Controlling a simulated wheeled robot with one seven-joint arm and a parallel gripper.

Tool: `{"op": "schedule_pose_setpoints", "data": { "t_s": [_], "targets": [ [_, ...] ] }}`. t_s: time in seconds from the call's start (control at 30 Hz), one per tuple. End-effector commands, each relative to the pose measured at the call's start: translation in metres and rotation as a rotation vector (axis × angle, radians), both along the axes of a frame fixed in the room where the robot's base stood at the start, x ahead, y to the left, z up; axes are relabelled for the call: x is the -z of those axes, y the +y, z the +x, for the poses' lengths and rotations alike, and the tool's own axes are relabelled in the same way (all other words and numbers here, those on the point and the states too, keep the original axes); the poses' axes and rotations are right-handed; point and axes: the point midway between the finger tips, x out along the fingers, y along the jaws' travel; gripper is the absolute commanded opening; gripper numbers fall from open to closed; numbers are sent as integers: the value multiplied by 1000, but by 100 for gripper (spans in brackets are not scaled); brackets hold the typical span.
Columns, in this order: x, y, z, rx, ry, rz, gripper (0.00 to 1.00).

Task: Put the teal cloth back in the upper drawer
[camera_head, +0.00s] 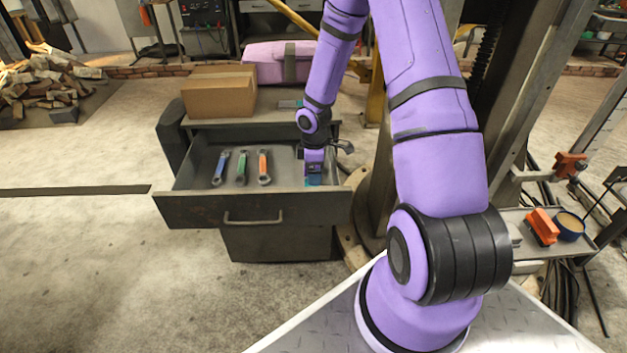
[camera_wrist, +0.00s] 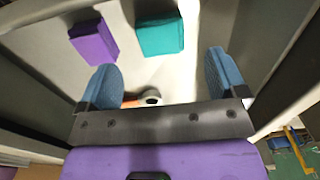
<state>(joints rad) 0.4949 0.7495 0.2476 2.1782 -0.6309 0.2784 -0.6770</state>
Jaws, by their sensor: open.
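The upper drawer (camera_head: 270,207) of the dark cabinet is pulled open. The teal cloth (camera_wrist: 160,37) shows in the wrist view as a folded block on the pale drawer floor, ahead of the fingertips and apart from them. In the head view a little teal shows below my gripper (camera_head: 314,176), which points down inside the right part of the drawer and hides much there. In the wrist view my gripper (camera_wrist: 160,72) has its two blue fingers spread wide, with nothing between the tips.
A purple folded block (camera_wrist: 93,42) lies left of the teal cloth. A blue wrench (camera_head: 220,168), a green wrench (camera_head: 241,168) and an orange wrench (camera_head: 264,167) lie in the drawer's left and middle. A cardboard box (camera_head: 219,92) stands on the cabinet top. Drawer walls surround my gripper.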

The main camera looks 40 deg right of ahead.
Motion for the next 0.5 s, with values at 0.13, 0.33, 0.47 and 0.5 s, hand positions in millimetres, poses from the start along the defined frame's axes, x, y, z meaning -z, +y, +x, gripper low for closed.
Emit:
{"op": "schedule_pose_setpoints", "data": {
  "t_s": [0.13, 0.33, 0.47, 0.5],
  "targets": [
    [-26, -1, 0, 2, -2, -1, 91],
    [-46, 0, 0, 1, -1, 0, 91],
    [-58, 0, 0, 7, -4, -9, 91],
    [-64, 1, 0, 16, -6, -16, 91]
  ]
}}
